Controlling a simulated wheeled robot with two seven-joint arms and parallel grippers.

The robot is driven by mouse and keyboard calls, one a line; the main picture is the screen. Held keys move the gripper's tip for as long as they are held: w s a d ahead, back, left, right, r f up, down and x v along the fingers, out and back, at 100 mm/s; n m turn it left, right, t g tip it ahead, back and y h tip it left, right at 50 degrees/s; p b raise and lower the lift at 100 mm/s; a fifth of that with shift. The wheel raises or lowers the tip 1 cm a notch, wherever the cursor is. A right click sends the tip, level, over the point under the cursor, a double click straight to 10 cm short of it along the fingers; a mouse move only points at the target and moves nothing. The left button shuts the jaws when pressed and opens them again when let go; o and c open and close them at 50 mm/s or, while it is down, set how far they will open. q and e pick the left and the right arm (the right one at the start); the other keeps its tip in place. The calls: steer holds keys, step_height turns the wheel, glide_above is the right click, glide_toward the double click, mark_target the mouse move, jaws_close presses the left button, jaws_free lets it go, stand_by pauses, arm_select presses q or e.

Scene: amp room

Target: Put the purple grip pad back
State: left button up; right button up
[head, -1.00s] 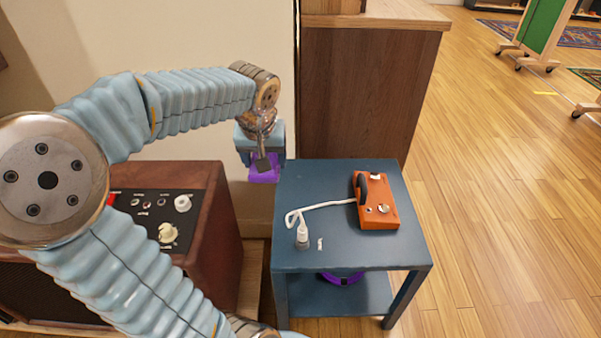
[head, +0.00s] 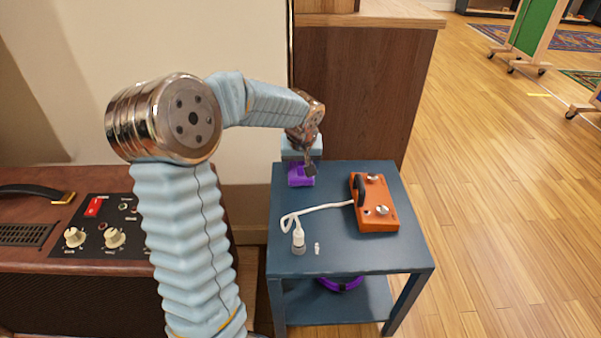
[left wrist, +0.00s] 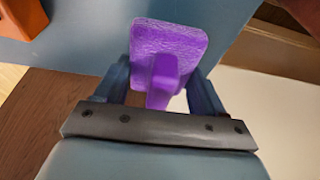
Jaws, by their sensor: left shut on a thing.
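The purple grip pad (head: 300,176) is in my left gripper (head: 303,165), over the back left edge of the blue side table (head: 345,250). In the left wrist view the pad (left wrist: 170,50) shows a square textured face with a narrower stem, and the stem sits between the fingers of my left gripper (left wrist: 162,90). The gripper is shut on it. Whether the pad touches the tabletop is unclear. My right gripper is out of view.
An orange pedal box (head: 376,215) with a white cable and plug (head: 298,240) lies on the tabletop. A purple round thing (head: 342,284) is on the lower shelf. A brown amplifier (head: 60,260) stands left, a wooden cabinet (head: 360,90) behind. The tabletop's back middle is clear.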

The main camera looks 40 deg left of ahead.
mark_target(301, 178)
arm_select(q)
steer(key=shift+f, duration=1.1)
steer(key=o, duration=1)
steer(key=shift+r, duration=0.15)
steer(key=p+v, duration=0.2)
steer(key=v, duration=0.9)
steer(key=shift+s+d+r, duration=0.1)
steer(key=shift+s+r, duration=0.1)
steer(key=shift+r, duration=0.25)
